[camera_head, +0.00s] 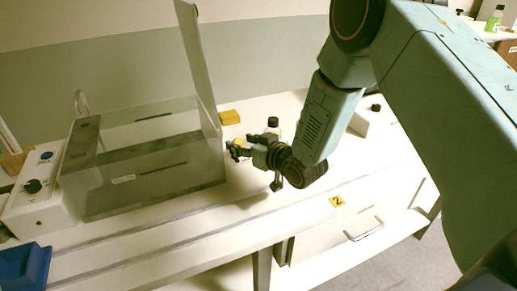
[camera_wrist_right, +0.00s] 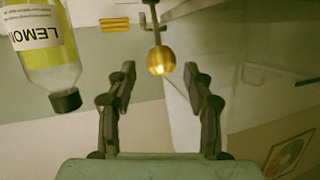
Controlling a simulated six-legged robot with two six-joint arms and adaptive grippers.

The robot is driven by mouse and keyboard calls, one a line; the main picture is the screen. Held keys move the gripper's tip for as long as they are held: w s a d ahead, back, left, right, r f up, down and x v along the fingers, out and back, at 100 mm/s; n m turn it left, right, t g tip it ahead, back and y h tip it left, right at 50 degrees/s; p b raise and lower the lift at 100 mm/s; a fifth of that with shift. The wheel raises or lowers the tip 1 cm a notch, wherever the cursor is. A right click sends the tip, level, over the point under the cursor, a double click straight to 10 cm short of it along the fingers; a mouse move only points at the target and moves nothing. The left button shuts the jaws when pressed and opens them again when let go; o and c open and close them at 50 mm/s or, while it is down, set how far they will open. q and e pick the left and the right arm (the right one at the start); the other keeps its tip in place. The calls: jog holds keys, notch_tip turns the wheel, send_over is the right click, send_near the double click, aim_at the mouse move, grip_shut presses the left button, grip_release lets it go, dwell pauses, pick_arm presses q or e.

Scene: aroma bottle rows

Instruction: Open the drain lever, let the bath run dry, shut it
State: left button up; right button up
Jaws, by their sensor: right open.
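The bath (camera_head: 150,165) is a clear-walled tank at the left of the head view, with a raised lid panel (camera_head: 198,65). I cannot tell how much liquid it holds. The drain lever (camera_wrist_right: 161,60) shows in the right wrist view as a brass ball on a thin rod. My right gripper (camera_head: 238,149) is beside the bath's right end. In the right wrist view my right gripper (camera_wrist_right: 159,86) is open and empty, with the brass ball just beyond and between its fingertips, apart from both. My left gripper is in neither view.
A bottle labelled LEMON (camera_wrist_right: 42,45) with a black cap is close by my right gripper. A control box (camera_head: 38,190) with a black knob adjoins the bath. A yellow block (camera_head: 230,117) lies behind the gripper. A blue tray (camera_head: 25,266) is at lower left. The bench front is clear.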

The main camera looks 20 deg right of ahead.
jog(key=v, duration=0.8)
jog(key=shift+s+d, duration=0.15)
jog(key=shift+s, duration=0.1)
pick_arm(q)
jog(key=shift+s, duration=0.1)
